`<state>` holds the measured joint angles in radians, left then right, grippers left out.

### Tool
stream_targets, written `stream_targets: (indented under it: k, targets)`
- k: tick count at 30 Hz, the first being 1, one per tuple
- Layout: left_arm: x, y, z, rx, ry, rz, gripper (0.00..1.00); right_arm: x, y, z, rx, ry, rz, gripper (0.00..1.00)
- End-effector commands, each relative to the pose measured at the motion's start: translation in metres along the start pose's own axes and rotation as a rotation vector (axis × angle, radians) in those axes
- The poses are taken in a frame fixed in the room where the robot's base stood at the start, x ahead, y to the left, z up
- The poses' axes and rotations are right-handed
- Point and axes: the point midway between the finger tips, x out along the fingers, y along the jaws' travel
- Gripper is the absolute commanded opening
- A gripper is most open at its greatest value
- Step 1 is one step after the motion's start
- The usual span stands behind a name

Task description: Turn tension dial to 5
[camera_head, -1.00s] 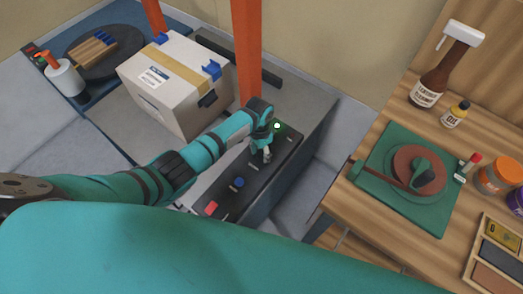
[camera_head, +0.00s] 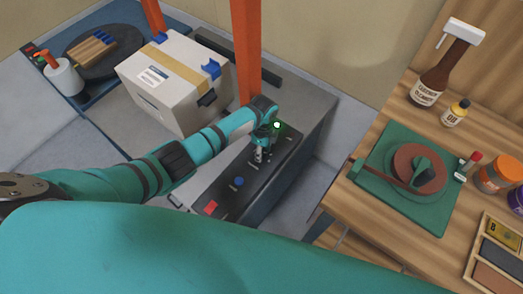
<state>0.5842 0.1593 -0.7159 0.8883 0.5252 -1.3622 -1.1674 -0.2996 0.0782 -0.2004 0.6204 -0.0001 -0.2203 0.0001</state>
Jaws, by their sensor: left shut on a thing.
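The black control panel (camera_head: 222,195) sits on the front edge of the grey machine, with a blue knob (camera_head: 238,182) and a red button (camera_head: 211,207) on it. My left gripper (camera_head: 262,156) points down at the upper part of this panel, shut on what appears to be the tension dial. The gripper hides most of the dial, so its pointer and numbers cannot be read. A green light (camera_head: 277,125) shows beside my wrist. My right gripper is not in view.
A taped cardboard box (camera_head: 172,80) stands on the machine, left of an orange post (camera_head: 247,50). At right, a wooden table (camera_head: 345,205) holds a green board (camera_head: 385,195), bottles and jars. A floor gap separates the machine and table.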

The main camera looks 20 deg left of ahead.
Motion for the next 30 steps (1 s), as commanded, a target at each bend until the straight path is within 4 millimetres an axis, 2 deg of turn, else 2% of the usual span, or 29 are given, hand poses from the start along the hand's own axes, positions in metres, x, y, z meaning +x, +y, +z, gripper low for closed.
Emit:
stream_targets:
  k: [15, 30]
  targets:
    - [-0.0007, -0.0015, -0.0011, 0.410, -0.026, -0.003, 0.07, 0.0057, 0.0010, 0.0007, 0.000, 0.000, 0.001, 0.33]
    - [-0.0010, -0.0013, -0.0012, 0.538, -0.034, -0.003, 0.07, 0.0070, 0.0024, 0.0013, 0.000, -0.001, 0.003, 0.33]
